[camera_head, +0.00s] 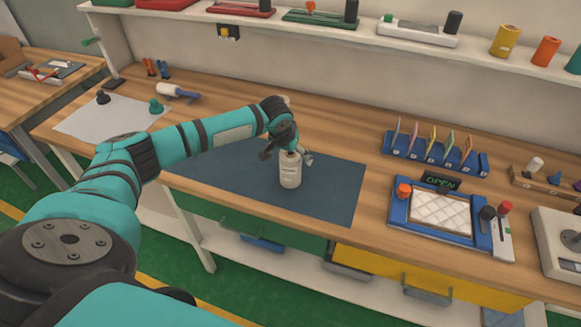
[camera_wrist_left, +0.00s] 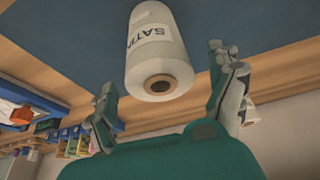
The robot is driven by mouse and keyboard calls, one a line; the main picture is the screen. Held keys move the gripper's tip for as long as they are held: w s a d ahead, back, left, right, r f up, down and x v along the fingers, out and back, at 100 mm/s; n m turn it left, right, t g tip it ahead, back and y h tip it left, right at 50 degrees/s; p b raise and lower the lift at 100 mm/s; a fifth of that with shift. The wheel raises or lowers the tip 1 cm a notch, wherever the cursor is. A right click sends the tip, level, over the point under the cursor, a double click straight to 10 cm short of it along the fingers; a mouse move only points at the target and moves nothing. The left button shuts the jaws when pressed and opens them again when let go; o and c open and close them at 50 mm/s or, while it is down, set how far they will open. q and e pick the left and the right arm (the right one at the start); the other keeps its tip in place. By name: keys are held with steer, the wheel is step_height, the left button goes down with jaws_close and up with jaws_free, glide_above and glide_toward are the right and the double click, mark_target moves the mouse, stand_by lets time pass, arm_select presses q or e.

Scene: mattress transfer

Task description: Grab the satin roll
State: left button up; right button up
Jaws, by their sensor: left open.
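The satin roll (camera_head: 290,172) is a white cylinder standing upright on the dark blue mat (camera_head: 335,185). In the left wrist view the satin roll (camera_wrist_left: 160,55) shows its label and the brown-rimmed hole of its end, just beyond my fingers. My left gripper (camera_head: 286,157) is over the top of the roll, its fingers spread to either side. In the left wrist view my left gripper (camera_wrist_left: 166,90) is open with nothing between its fingertips; whether a finger touches the roll I cannot tell. My right gripper is not in view.
A blue rack (camera_head: 430,155) with colored cards stands right of the mat. In front of it is a blue tray with a white quilted pad (camera_head: 440,210). A white roller (camera_head: 180,92) and a pale sheet (camera_head: 85,118) lie at left. A shelf (camera_head: 340,32) runs above the back.

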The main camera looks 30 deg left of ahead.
arm_select(q)
steer(key=c, duration=1.7)
steer(key=shift+c, duration=0.5)
steer(key=shift+w+r, duration=0.1)
steer(key=shift+r, duration=0.1)
